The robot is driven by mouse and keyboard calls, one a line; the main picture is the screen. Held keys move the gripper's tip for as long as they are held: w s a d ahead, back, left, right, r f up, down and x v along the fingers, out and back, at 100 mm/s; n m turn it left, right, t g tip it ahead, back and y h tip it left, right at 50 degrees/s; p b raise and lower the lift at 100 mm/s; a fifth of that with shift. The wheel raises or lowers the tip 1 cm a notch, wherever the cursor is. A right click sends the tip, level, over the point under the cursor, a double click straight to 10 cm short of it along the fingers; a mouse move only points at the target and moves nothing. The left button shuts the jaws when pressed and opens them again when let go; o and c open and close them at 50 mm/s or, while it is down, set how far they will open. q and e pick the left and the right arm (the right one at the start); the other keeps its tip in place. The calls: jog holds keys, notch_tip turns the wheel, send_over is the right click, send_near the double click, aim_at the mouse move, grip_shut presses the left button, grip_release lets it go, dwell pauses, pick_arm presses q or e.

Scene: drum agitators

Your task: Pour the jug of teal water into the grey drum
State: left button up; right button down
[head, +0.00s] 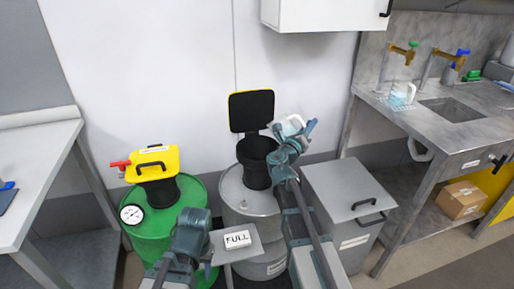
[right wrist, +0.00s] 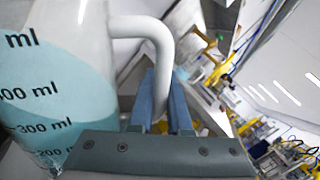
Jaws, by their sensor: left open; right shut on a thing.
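The jug (head: 290,125) of teal water is held above and to the right of the black funnel (head: 257,162) on the grey drum (head: 240,207). The funnel's lid (head: 251,110) stands open. My right gripper (head: 302,132) is shut on the jug's white handle (right wrist: 158,38). The right wrist view shows teal water inside the clear marked jug (right wrist: 55,95), and blue fingers (right wrist: 160,105) around the handle. The jug's spout is not clear to me, and I see no stream. My left gripper (head: 205,225) is open and empty, low in front of the drums.
A green drum (head: 150,222) with a shut yellow funnel lid (head: 153,163) stands left. A FULL sign (head: 237,239) sits on a small stand in front. A grey bin (head: 345,190) is right of the grey drum.

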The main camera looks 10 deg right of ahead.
aim_at(299, 117)
jog(key=shift+w+a+r+n, duration=0.2)
jog(key=shift+r+n, duration=0.1)
jog(key=shift+n, duration=0.3)
jog(key=shift+w+a+r+n+t, duration=0.15)
jog(key=shift+a+r+n+t, duration=0.1)
jog(key=shift+n, duration=0.35)
jog(key=shift+w+a+r+n+t, duration=0.1)
jog(key=shift+n+t, duration=0.15)
jog(key=shift+n, duration=0.35)
dwell(0.8)
jog(key=shift+w+a+r+n+y, duration=0.25)
jog(key=shift+w+a+n+y, duration=0.15)
jog(key=shift+n, duration=0.6)
dwell(1.4)
jog(key=shift+w+a+r+n+t, duration=0.1)
jog(key=shift+w+a+n+t, duration=0.15)
jog(key=shift+n, duration=0.3)
jog(key=shift+w+a+r+n+t, duration=0.1)
jog(key=shift+a+n+t, duration=0.2)
jog(key=shift+n, duration=0.25)
dwell(0.9)
